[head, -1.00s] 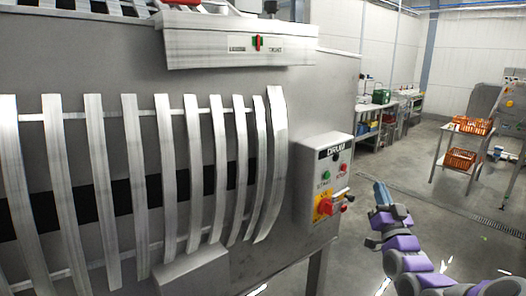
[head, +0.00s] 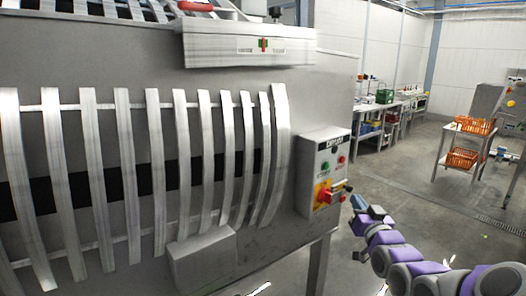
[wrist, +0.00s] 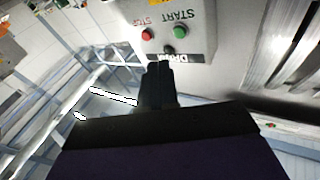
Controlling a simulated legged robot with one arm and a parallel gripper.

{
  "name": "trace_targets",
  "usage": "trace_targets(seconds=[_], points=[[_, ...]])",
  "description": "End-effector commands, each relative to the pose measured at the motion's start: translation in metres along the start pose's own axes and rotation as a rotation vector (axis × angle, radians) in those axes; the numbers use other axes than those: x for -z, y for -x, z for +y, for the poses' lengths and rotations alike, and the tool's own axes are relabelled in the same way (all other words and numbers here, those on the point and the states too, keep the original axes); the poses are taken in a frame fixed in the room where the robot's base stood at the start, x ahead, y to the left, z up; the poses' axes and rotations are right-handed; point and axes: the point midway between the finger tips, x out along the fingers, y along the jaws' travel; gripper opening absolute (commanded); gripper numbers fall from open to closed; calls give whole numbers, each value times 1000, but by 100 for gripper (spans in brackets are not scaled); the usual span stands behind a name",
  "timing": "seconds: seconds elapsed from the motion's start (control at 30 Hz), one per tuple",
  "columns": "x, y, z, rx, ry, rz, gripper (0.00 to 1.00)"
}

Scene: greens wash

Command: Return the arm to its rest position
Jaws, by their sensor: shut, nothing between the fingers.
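My arm (head: 395,250), purple and grey, reaches in from the lower right of the head view. My gripper (head: 358,203) is shut and empty, just right of and below the drum control box (head: 321,165). In the wrist view my gripper's dark fingers (wrist: 157,72) lie together in the middle. The control box (wrist: 190,40) appears upside down beyond them, with a green START button (wrist: 181,32) and a red STOP button (wrist: 148,34). The red rotary switch (head: 323,195) on its yellow plate shows in the head view. I cannot tell the exact gap between fingertips and box.
The large grey drum machine with curved metal slats (head: 165,150) fills the left. A rack with orange crates (head: 462,158) stands at the right, and workbenches (head: 385,115) line the back. Open concrete floor (head: 405,180) lies between.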

Motion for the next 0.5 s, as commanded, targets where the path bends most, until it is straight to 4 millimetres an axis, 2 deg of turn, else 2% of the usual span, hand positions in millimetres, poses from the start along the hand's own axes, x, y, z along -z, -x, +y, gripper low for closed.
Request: trace_targets(seconds=[0.17,0.27,0.37,0.5], points=[[-29,16,-38,10,32,-229,0],[-53,39,-60,4,58,-411,0],[-75,72,-77,-11,84,-594,0],[-100,133,-95,-43,117,-844,0]])
